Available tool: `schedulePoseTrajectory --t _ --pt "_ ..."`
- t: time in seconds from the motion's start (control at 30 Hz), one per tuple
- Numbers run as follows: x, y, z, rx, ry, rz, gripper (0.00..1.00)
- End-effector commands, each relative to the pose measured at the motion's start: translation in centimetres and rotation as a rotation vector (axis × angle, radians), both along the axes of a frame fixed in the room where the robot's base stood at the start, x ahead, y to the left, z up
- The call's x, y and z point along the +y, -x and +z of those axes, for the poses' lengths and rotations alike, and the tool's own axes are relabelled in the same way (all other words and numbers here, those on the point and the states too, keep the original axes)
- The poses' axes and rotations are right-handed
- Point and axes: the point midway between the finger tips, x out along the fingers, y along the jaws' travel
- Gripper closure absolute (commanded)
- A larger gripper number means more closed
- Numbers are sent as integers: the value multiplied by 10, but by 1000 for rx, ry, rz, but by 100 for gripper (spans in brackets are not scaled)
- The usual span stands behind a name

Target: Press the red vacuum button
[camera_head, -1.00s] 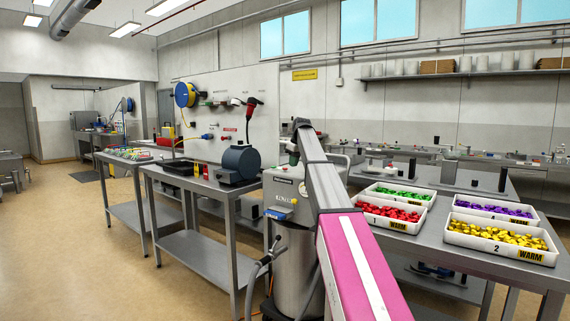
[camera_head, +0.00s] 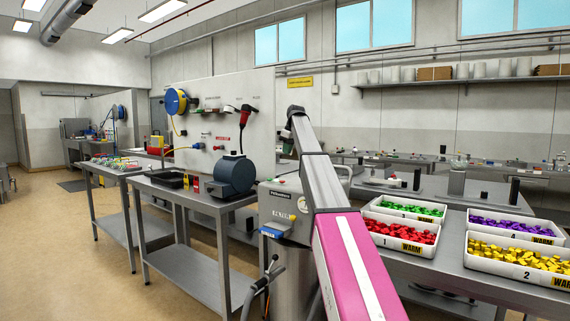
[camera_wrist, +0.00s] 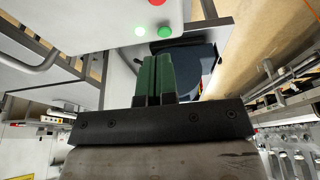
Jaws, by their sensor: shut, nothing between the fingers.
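A red round button (camera_wrist: 158,2) shows at the top edge of the wrist view, partly cut off, on a white panel (camera_wrist: 105,12). A green button (camera_wrist: 165,32) and a lit white lamp (camera_wrist: 139,31) sit below it. My gripper (camera_wrist: 154,60) has green fingers shut together with nothing between them. In the wrist view its tips lie below the green button in the picture, apparently apart from the panel. In the head view my arm hides the gripper and part of the metal machine (camera_head: 286,210); I cannot make out the red button there.
A dark blue drum device (camera_head: 234,176) stands on a steel table to the left. Trays of red pieces (camera_head: 403,232) and yellow pieces (camera_head: 517,258) stand on a table to the right. Open floor (camera_head: 90,270) lies at the far left.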

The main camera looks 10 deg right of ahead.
Motion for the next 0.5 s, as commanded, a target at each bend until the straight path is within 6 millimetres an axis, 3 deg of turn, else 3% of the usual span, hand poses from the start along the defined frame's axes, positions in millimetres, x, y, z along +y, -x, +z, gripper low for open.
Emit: schedulePoseTrajectory --t 0.5 --pt "18 -18 -88 2 0 -1 100"
